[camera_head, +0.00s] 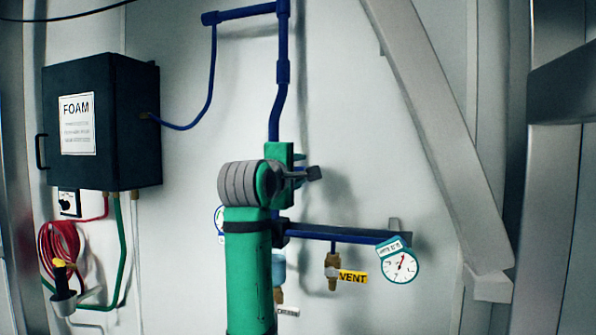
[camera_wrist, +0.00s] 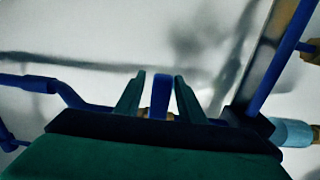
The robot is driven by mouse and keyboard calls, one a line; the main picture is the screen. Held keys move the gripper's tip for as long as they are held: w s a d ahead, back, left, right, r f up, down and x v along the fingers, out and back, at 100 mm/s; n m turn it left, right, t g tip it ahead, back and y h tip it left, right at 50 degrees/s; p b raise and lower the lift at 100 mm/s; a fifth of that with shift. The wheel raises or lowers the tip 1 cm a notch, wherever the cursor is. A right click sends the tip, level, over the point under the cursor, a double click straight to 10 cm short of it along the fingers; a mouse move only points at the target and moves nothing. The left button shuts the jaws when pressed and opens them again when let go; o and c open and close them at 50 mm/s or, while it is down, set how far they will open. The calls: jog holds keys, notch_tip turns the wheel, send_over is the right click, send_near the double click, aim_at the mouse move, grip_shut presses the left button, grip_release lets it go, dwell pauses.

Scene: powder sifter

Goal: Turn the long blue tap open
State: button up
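The blue tap handle (camera_wrist: 160,96) stands upright in the wrist view, with a little brass showing at its foot. The fingers of my gripper (camera_wrist: 159,98) are on either side of this handle. A narrow gap shows between each finger and the handle, so my gripper is open around it. The dark green body of my gripper hides what lies below.
A dark FOAM box (camera_head: 105,122) hangs at the left, with a red coiled hose (camera_head: 58,250) below. A blue pipe (camera_head: 335,234) runs right to a pressure gauge (camera_head: 400,266). A brass vent valve (camera_head: 332,268) hangs below it. A grey slanted beam (camera_head: 435,130) stands at the right.

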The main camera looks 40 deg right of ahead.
jog(key=shift+c, duration=0.6)
grip_shut()
